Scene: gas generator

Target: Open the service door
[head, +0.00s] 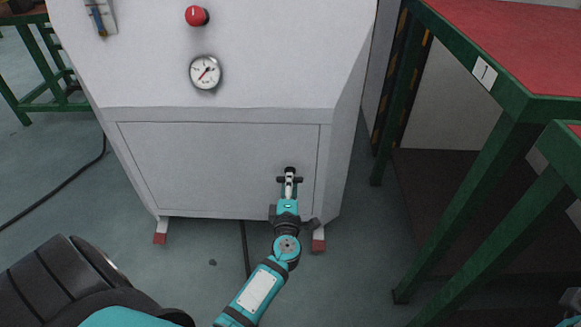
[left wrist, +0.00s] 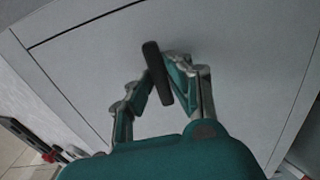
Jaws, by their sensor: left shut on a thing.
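The service door (head: 210,160) is the wide grey panel low on the front of the white generator (head: 265,60). It looks flush in its frame, with a thin seam around it. Its small black handle (head: 290,170) is near the right edge. My left gripper (head: 289,181) is at the handle, reaching up from below. In the left wrist view, the dark handle (left wrist: 157,73) is a short bar between the fingers (left wrist: 150,88), which are shut on it. The door surface (left wrist: 240,50) fills the background there.
A red knob (head: 196,16) and a round gauge (head: 205,72) are above the door. A green table frame with a red top (head: 535,40) stands close on the right. A black cable (head: 60,185) lies on the floor at left. The floor before the door's left part looks clear.

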